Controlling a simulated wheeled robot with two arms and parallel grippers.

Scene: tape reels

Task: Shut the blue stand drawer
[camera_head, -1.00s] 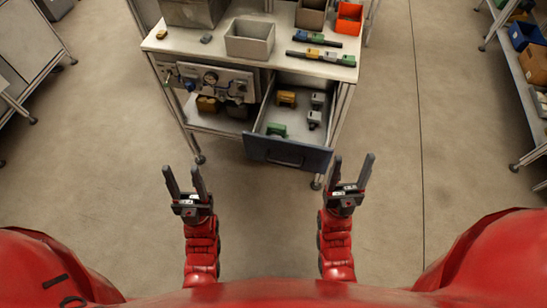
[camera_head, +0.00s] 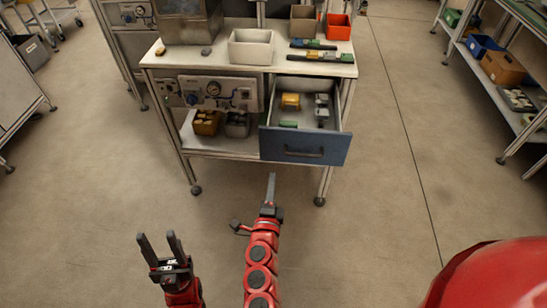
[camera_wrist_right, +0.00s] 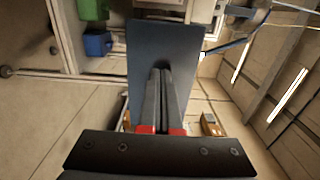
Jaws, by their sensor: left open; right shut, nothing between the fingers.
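The blue-fronted drawer (camera_head: 304,146) is pulled out of the stand (camera_head: 220,69), with its dark handle on the front. Inside lie a yellow part (camera_head: 290,101), a green part and grey parts. My right gripper (camera_head: 271,188) is shut and empty, below and in front of the drawer front in the head view. In the right wrist view the shut fingers (camera_wrist_right: 161,85) point at the blue drawer front (camera_wrist_right: 150,45); whether they touch it I cannot tell. My left gripper (camera_head: 160,248) is open and empty, low at the left, over the floor.
The stand top holds a grey bin (camera_head: 251,46), an orange bin (camera_head: 338,27) and green-and-dark tools (camera_head: 313,44). A gauge panel (camera_head: 217,92) is left of the drawer. A shelf with boxes (camera_head: 503,68) stands at the right. Floor before the stand is clear.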

